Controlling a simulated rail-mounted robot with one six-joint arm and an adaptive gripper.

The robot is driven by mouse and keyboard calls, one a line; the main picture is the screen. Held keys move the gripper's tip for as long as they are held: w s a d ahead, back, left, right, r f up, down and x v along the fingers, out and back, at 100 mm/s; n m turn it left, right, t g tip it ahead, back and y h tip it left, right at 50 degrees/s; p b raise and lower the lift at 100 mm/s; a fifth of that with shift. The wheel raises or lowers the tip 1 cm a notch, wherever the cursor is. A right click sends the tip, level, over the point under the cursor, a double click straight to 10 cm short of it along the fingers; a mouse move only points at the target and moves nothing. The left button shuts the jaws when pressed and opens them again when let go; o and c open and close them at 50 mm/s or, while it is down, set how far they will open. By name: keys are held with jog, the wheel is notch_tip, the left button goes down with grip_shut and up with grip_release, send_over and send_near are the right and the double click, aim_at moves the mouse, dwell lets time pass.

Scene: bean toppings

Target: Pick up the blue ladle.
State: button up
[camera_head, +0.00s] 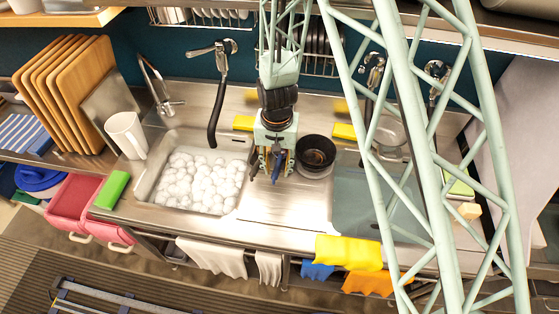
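My gripper (270,170) hangs over the steel counter between the left sink and a dark round bowl. It points down, and its fingers are small in this view. A thin dark-blue shape (275,174) shows at the fingertips. I cannot tell whether it is part of the blue ladle or part of the gripper, or whether the fingers are open or shut. No ladle bowl can be made out clearly elsewhere.
The dark bowl (315,153) stands just right of my gripper. The left sink (147,188) holds many white balls. A white jug (126,134), wooden boards (66,92) and a green sponge (112,190) are at the left. A yellow cloth (348,252) hangs over the front edge.

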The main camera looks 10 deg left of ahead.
jog(key=shift+s+f, duration=0.1)
jog(key=shift+f, duration=0.05)
jog(key=shift+c, duration=0.5)
jog(key=shift+d, duration=0.1)
jog(key=c, duration=0.9)
jog(key=shift+o, duration=0.2)
jog(key=shift+a+r, duration=0.25)
jog(key=shift+r, duration=0.2)
grip_shut()
jog(key=shift+d+r+b, duration=0.1)
jog(key=shift+r+b, duration=0.3)
jog(key=shift+r, duration=0.95)
jog(key=s+d+r+b, duration=0.1)
jog(key=s+d+b, duration=0.1)
jog(key=s, duration=1.3)
jog(key=shift+s+r+b, duration=0.25)
jog(key=shift+s+b, duration=0.1)
jog(key=shift+b, duration=0.1)
